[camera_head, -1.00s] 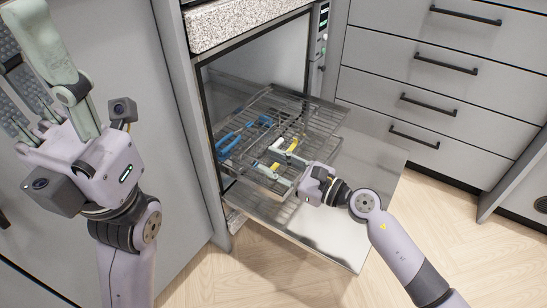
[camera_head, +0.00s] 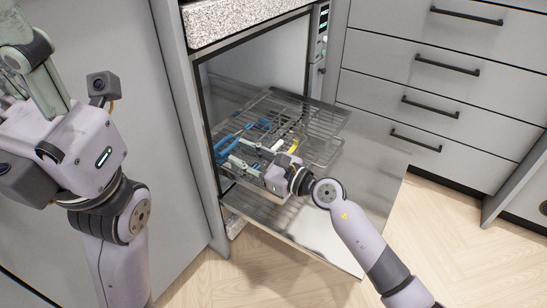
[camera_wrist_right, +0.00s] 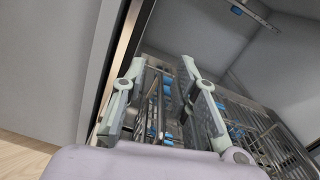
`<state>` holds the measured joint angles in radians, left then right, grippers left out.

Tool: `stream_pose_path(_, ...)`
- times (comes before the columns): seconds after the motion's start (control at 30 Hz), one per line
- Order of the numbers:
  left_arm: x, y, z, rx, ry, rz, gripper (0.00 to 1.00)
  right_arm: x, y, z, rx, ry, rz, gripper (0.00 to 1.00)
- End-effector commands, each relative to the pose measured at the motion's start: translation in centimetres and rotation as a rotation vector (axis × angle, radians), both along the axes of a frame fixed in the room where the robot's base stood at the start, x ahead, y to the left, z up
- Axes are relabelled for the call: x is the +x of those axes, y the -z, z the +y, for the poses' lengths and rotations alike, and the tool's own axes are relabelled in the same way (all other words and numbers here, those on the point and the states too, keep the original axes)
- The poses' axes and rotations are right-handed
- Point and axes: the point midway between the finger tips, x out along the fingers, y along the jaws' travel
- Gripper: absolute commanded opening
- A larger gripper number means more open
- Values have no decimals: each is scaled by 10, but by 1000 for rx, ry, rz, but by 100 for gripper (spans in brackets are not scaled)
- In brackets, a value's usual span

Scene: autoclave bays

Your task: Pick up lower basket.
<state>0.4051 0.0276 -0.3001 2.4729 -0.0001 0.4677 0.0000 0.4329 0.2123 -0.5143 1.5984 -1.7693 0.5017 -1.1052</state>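Two wire baskets sit one above the other in the open bay. The upper basket (camera_head: 325,118) shows its wire mesh from above. The lower basket (camera_head: 322,158) shows beneath it, partly hidden by the upper mesh and my right arm. Blue-handled instruments (camera_head: 228,143) and a yellow item lie among the wires; their exact level is hard to tell. My right gripper (camera_head: 243,158) reaches in at the front left of the baskets. In the wrist view its two fingers (camera_wrist_right: 162,66) are apart, with wire mesh showing between them; contact is unclear. My left gripper (camera_head: 35,60) is at upper left, partly out of frame.
The bay's shiny door (camera_head: 345,215) is folded down in front of the baskets. A granite-like slab (camera_head: 235,18) tops the opening. Drawers with black handles (camera_head: 447,66) stand at right. The wooden floor (camera_head: 455,240) is clear.

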Motion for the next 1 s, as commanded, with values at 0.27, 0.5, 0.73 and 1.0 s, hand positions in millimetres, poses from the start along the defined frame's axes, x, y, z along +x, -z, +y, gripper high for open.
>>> stream_pose_path(0.27, 0, 0, 0, 0, 0, 1, 40, 0, 0, 0, 0, 0, 0, 7)
stream_pose_path(0.5, 0, 0, 0, 0, 1, 1, 40, 0, 0, 0, 0, 0, 0, 0)
stream_pose_path(0.73, 0, 0, 0, 0, 1, 1, 40, 0, 0, 0, 0, 0, 0, 0)
stream_pose_path(1.0, 0, 1, 0, 0, 1, 1, 40, 0, 0, -1, -1, 0, -1, 0)
